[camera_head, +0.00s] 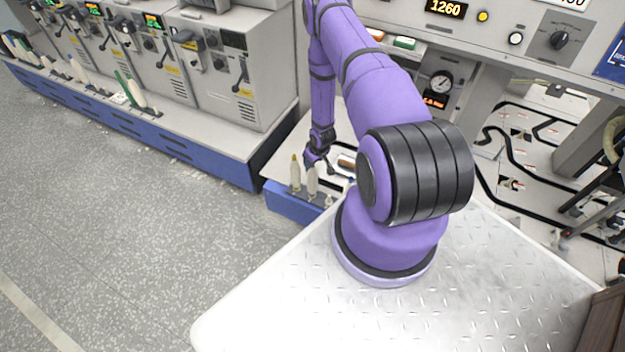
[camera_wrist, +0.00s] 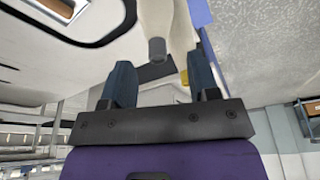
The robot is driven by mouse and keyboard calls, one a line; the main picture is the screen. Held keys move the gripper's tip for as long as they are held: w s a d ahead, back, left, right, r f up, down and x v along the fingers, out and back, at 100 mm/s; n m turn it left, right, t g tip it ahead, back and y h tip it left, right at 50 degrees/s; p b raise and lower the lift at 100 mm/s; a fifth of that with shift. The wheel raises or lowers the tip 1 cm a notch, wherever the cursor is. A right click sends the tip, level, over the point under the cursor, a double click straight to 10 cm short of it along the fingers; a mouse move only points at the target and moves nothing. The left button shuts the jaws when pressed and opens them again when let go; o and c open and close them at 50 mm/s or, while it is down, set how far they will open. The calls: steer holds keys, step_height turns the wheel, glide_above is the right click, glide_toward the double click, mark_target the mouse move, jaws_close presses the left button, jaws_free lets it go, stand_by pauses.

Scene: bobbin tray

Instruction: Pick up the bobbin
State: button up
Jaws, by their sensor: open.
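A pale bobbin (camera_head: 312,182) stands upright at the front edge of the tray at the end of the machine row. A second pale bobbin (camera_head: 295,176), with a yellowish tip, stands just left of it. My gripper (camera_head: 319,160) is low, right by the top of the nearer bobbin. In the wrist view my gripper (camera_wrist: 160,62) has its two fingers apart. A pale bobbin with a grey end (camera_wrist: 157,28) lies ahead of the gap between them, and another pale shape is beside it. I see no grip on either.
A blue-edged ledge (camera_head: 293,207) runs below the bobbins. A small brown-topped item (camera_head: 346,161) is right of my gripper. Grey machines (camera_head: 225,60) with more bobbins line the left. The speckled floor (camera_head: 130,220) is clear.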

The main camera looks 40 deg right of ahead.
mark_target(312, 179)
steer(key=x, duration=0.4)
steer(key=shift+d, duration=0.1)
steer(key=shift+c, duration=0.2)
jaws_close()
